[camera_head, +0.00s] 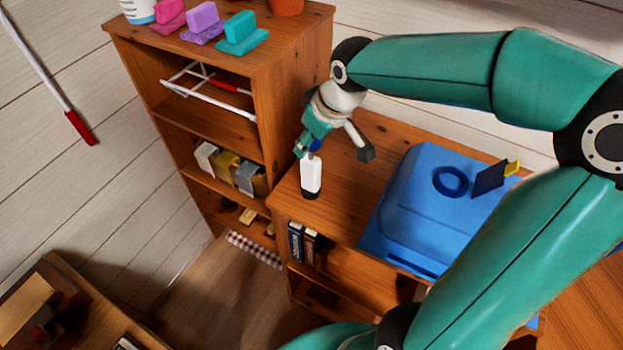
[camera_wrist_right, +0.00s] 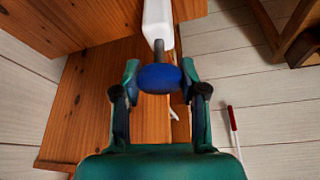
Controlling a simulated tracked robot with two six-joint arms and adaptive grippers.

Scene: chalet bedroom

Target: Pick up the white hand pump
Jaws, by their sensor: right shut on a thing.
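The white hand pump (camera_head: 311,175) is upright at the left part of the low wooden cabinet's top, its dark foot at or just above the wood; I cannot tell whether it touches. My right gripper (camera_head: 308,146) is above it, shut on its blue knob. In the right wrist view the gripper (camera_wrist_right: 158,80) has a finger on each side of the blue knob, with a grey rod leading to the white pump body (camera_wrist_right: 158,22). The pump's far end is out of that view. My left gripper is not in view.
The low cabinet (camera_head: 345,215) also bears a blue case (camera_head: 425,200) with a blue ring (camera_head: 450,181) on it. A taller shelf (camera_head: 290,60) with coloured blocks stands close on the left. A white rod with a red end (camera_head: 80,128) is at the far left.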

